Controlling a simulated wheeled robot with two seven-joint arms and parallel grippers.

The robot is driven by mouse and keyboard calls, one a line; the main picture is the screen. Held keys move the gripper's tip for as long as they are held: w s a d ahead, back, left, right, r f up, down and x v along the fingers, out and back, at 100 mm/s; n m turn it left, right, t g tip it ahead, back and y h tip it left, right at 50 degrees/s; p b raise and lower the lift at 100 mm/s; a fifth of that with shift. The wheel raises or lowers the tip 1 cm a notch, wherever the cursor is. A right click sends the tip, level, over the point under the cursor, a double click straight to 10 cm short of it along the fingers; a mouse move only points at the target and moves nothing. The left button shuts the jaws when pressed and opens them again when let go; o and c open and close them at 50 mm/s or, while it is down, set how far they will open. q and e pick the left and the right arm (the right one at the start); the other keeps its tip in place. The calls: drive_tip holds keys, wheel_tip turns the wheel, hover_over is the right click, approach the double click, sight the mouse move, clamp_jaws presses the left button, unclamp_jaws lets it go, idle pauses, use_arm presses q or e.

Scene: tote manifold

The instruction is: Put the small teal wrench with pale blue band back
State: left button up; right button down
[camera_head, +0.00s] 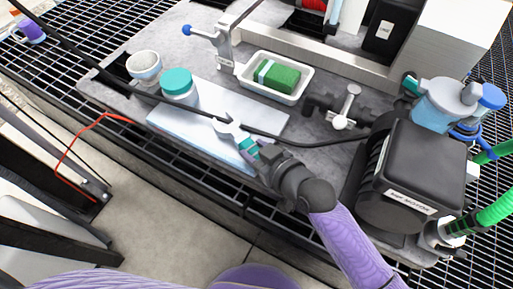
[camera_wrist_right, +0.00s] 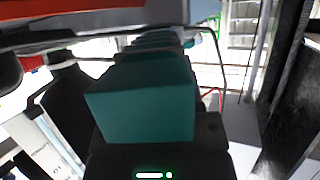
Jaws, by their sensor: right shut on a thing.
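The small teal wrench (camera_head: 247,149) has a pale metal head and a light band by its teal handle. My right gripper (camera_head: 260,161) is shut on the handle, and the head points up and left over the pale blue mat (camera_head: 205,121). I cannot tell whether the wrench touches the mat. In the right wrist view the teal handle (camera_wrist_right: 142,103) fills the middle, close to the camera, between dark fingers. The head's far end is hard to make out there. My left gripper is not in view.
A teal-lidded jar (camera_head: 179,87) stands on the mat, beside a white cup (camera_head: 144,67). Behind are a white tray (camera_head: 297,96) with a green sponge (camera_head: 277,75) and a dark valve fitting (camera_head: 325,104). A black motor (camera_head: 415,165) stands right. A black cable crosses the mat.

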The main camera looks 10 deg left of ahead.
drive_tip(key=shift+s+f, duration=0.1)
drive_tip(key=shift+f, duration=0.3)
drive_tip(key=shift+f, duration=0.15)
drive_tip(key=c, duration=0.5)
unclamp_jaws()
drive_tip(key=o, duration=0.3)
